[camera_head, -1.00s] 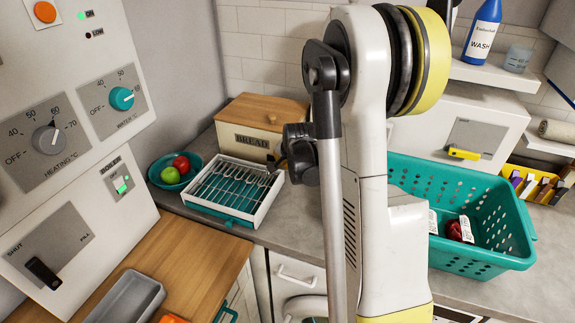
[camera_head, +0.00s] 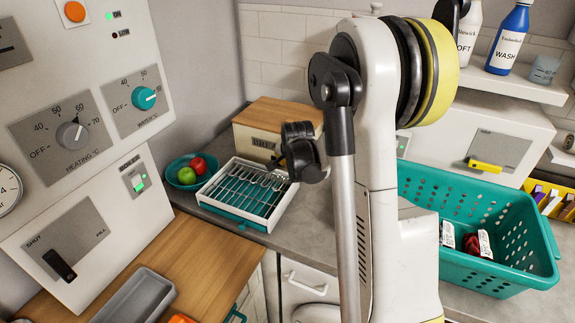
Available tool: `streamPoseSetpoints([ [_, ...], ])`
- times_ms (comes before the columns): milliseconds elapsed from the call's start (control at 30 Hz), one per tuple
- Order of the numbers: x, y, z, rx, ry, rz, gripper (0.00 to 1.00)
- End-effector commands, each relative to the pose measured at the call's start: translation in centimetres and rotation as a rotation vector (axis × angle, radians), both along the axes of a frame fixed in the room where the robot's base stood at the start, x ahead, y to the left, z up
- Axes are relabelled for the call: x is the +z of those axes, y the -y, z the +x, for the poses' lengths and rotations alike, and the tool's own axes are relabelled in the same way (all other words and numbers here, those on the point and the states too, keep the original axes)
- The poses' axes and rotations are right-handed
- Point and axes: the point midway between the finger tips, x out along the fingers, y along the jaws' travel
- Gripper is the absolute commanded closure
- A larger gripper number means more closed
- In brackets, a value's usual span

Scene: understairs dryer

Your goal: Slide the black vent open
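The black vent appears as a black slide handle (camera_head: 59,265) on a grey plate (camera_head: 80,240) on the white panel at the lower left. The plate is marked SHUT at its left and a second word, hard to read, at its right. The handle sits tilted below the SHUT mark. A black end part of my arm (camera_head: 303,152), which seems to be my gripper, shows left of the silver arm tube, in front of the bread box. It is well right of the vent and apart from it. Its fingers cannot be made out.
Two dials and a lit boiler switch (camera_head: 138,183) are above the vent. A grey tray (camera_head: 135,298) lies on the wooden worktop (camera_head: 200,255) below. A teal fruit bowl (camera_head: 174,163), slatted rack (camera_head: 240,224) and bread box (camera_head: 262,113) stand behind. A teal basket (camera_head: 480,260) is at right.

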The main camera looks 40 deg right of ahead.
Motion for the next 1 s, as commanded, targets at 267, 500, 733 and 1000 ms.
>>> streamPoseSetpoints([
  [267,4.5,-1.5,-3.2,0.001,0.0,-0.001,1.0],
  [500,7.7,-2.5,-5.3,0.0,-0.001,-0.001,1.0],
  [733,8.7,-2.8,-6.0,0.0,-0.001,0.0,1.0],
  [1000,8.7,-2.8,-6.0,0.0,-0.001,0.0,1.0],
])
